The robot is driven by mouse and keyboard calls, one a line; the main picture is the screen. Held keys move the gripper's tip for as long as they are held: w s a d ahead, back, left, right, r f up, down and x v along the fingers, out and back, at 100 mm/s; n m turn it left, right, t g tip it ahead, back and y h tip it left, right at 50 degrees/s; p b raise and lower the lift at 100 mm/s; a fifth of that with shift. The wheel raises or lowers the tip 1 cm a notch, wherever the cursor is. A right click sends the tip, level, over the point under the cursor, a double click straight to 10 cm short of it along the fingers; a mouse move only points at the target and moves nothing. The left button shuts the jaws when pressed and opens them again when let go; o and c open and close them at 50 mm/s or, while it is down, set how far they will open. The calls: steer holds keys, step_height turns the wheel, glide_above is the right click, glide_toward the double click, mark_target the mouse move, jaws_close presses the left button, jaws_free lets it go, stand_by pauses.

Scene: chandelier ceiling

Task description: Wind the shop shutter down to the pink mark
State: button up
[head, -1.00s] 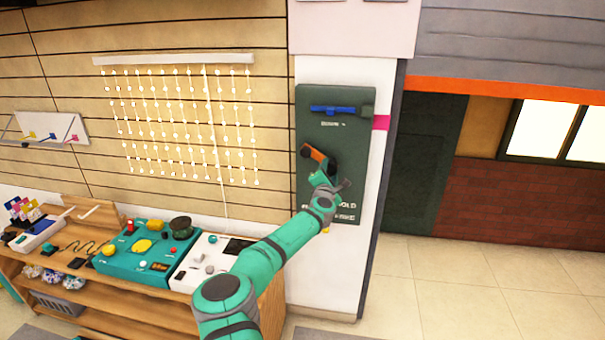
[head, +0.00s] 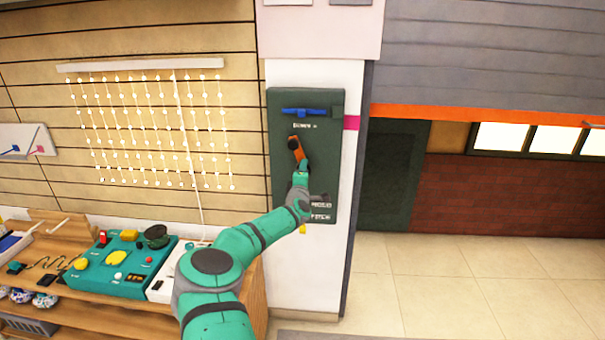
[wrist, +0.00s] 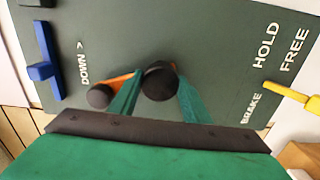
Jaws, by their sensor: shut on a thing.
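The grey slatted shutter (head: 480,55) ends in an orange bottom bar (head: 480,113) at the right of the head view. The bar's left end is slightly above the pink mark (head: 351,122) on the white pillar. A dark green panel (head: 278,180) carries a crank with an orange arm (head: 299,150) and black knobs. My gripper (head: 303,170) is at the crank's lower end. In the wrist view my gripper (wrist: 156,80) has its green fingers on both sides of the larger black knob (wrist: 160,84), shut on it.
A blue lever (head: 308,112) sits at the panel top, beside the word DOWN. A yellow brake lever (wrist: 292,97) is near the HOLD and FREE labels. A wooden bench (head: 250,290) with teal and white boxes stands left. The floor (head: 450,280) at right is clear.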

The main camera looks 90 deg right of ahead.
stand_by(0.5)
steer(key=o, duration=1.5)
steer(key=shift+a, duration=0.1)
steer(key=a, duration=1)
steer(key=shift+w+a, duration=0.3)
steer(key=shift+f, duration=0.15)
